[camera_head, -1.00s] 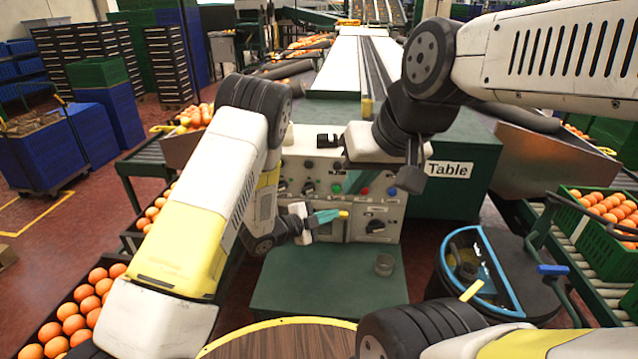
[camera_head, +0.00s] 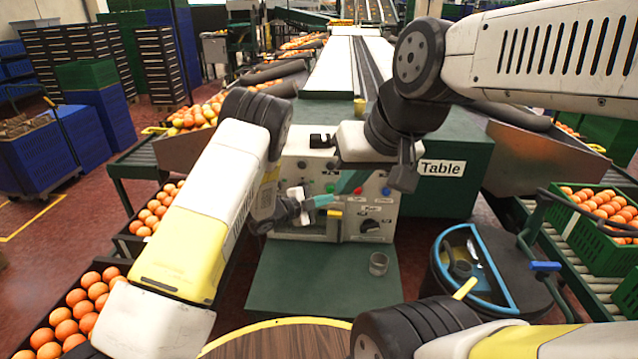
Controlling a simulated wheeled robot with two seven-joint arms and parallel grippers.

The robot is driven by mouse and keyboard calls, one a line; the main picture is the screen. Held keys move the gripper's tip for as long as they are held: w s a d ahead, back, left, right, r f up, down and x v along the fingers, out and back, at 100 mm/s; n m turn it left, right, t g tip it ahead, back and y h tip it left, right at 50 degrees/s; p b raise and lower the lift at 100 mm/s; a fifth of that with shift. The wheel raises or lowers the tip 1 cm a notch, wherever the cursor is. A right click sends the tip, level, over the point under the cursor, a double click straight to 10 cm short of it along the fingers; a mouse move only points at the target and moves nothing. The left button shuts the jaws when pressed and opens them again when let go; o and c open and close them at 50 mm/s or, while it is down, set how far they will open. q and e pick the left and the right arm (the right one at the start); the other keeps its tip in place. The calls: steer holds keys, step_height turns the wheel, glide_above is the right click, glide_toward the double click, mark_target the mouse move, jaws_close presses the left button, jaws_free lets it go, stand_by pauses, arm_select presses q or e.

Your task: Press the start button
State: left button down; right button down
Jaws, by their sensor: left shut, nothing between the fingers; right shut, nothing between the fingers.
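The control panel (camera_head: 300,172) is a pale grey box with knobs and coloured buttons. A green button (camera_head: 330,188), a red button (camera_head: 358,190) and a blue button (camera_head: 387,191) sit in a row; their labels are too small to read. My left gripper (camera_head: 327,200), with teal fingers, is shut and empty just below the green button in the picture; contact cannot be told. My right gripper (camera_head: 346,184) is shut and empty, hanging in front of the panel between the green and red buttons, partly covering it. A yellow part (camera_head: 335,214) shows below the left fingertips.
A green ledge (camera_head: 300,285) with a small glass-like cup (camera_head: 378,264) lies below the panel. A green block marked "Table" (camera_head: 455,190) stands right of it. A round wooden top (camera_head: 275,343) is in front. Orange trays (camera_head: 95,300) flank the left.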

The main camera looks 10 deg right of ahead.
arm_select(q)
steer(key=shift+w+d, duration=0.15)
steer(key=shift+w, duration=0.35)
steer(key=shift+w, duration=0.1)
stand_by(1.6)
steer(key=shift+w+d, duration=0.1)
steer(key=shift+w, duration=0.2)
steer(key=shift+w+d, duration=0.15)
steer(key=shift+w, duration=0.4)
stand_by(0.8)
steer(key=shift+s, duration=0.15)
steer(key=shift+s+a, duration=0.25)
steer(key=shift+s, duration=0.55)
steer(key=s, duration=0.2)
steer(key=s+a, duration=0.1)
steer(key=s, duration=0.1)
steer(key=shift+s+a, duration=0.2)
steer(key=shift+s, duration=0.2)
